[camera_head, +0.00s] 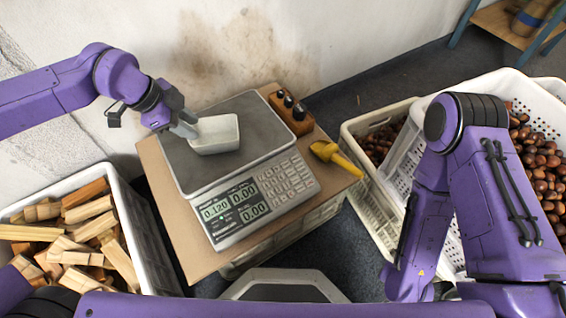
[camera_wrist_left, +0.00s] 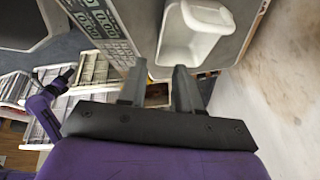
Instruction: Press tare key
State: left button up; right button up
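A grey digital scale (camera_head: 180,165) stands on a cardboard-topped stand. Its display (camera_head: 215,210) reads 0.120 on top left and 0.00 in the other fields. The keypad (camera_head: 277,184) lies to the right of the display; I cannot read which key is the tare key. A white tub (camera_head: 215,133) sits on the scale plate. My left gripper (camera_head: 188,128) is at the tub's left end, away from the keypad. In the left wrist view, its fingers (camera_wrist_left: 162,70) are apart near the tub (camera_wrist_left: 195,35); contact is unclear. My right gripper is not in view.
A yellow scoop (camera_head: 335,157) and a wooden block with dark knobs (camera_head: 291,111) lie right of the scale. A crate of wood pieces (camera_head: 150,240) is at left. White crates of chestnuts (camera_head: 350,135) are at right. A wall stands behind.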

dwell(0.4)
pick_arm(q)
grip_shut()
